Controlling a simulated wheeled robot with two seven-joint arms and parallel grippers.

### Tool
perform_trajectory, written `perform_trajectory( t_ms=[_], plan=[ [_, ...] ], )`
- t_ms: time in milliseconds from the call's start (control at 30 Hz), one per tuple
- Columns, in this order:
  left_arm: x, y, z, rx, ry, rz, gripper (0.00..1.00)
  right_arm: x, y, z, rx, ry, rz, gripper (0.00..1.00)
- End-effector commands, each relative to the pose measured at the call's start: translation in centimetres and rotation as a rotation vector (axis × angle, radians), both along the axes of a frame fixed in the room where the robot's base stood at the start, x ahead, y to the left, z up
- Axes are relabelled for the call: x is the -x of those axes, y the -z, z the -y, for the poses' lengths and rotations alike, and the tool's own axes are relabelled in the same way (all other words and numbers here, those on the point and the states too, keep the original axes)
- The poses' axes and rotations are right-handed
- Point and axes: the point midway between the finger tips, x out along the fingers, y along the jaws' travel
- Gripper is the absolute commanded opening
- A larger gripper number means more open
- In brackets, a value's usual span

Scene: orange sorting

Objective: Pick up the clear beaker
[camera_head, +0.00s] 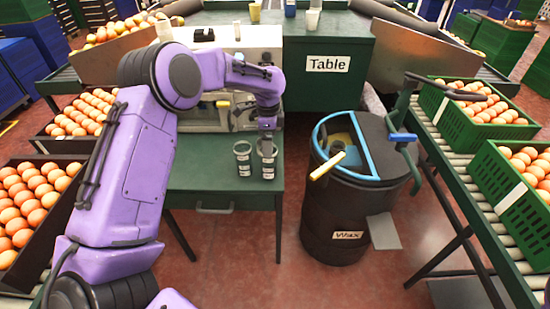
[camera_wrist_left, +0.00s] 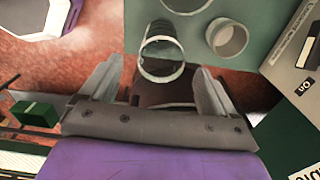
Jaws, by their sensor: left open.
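The clear beaker (camera_wrist_left: 160,55) shows in the left wrist view between the two fingers of my left gripper (camera_wrist_left: 158,82), near the fingertips, with gaps at the sides. In the head view, a labelled beaker (camera_head: 267,163) stands at the right on the green table, directly below my left gripper (camera_head: 267,137). A second labelled beaker (camera_head: 243,160) stands to its left. The left gripper is open and empty. Its fingers are small and partly hidden in the head view. My right gripper is not in view.
A pale cup (camera_wrist_left: 229,38) stands right of the beaker in the wrist view. A light machine (camera_head: 215,85) stands at the back of the table (camera_head: 215,183). The black wax barrel (camera_head: 335,215) stands to the right. Crates of oranges (camera_head: 500,112) line both sides.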

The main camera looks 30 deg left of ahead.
Motion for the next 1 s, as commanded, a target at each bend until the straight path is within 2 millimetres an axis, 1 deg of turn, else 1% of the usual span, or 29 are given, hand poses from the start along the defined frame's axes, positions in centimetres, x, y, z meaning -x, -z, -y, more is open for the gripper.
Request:
perform_trajectory(
  t_ms=[33, 100, 267, 500, 600, 800, 833, 867, 900, 1000],
  plan=[
    [0.1, 1.2, 0.0, 0.001, 0.0, -0.004, 0.9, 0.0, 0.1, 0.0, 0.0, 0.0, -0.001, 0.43],
    [0.1, 2.5, 0.0, 0.001, -0.002, -0.003, 0.9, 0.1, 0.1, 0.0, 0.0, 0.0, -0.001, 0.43],
    [-0.1, 4.5, 0.1, 0.0, 0.001, -0.002, 0.9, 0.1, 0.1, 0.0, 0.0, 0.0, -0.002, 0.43],
    [-0.4, 8.5, -0.3, 0.0, -0.002, -0.002, 0.9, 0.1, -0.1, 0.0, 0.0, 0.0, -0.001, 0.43],
    [-0.4, 9.4, -0.2, 0.001, -0.002, 0.0, 0.9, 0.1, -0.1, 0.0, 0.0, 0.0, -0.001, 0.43],
    [-0.4, 9.4, -0.2, 0.0, -0.001, 0.001, 0.9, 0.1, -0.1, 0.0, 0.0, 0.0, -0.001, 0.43],
    [-0.4, 9.4, -0.2, 0.0, -0.001, 0.001, 0.83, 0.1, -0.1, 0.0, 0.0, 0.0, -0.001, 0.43],
    [-0.4, 9.4, -0.2, 0.0, -0.001, 0.001, 0.73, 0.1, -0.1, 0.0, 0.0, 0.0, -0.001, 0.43],
    [-0.4, 9.4, -0.2, 0.0, -0.001, 0.001, 0.6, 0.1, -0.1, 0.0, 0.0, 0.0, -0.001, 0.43],
    [-0.4, 9.4, -0.2, 0.001, -0.001, 0.0, 0.32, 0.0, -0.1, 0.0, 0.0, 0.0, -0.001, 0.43]
  ],
)
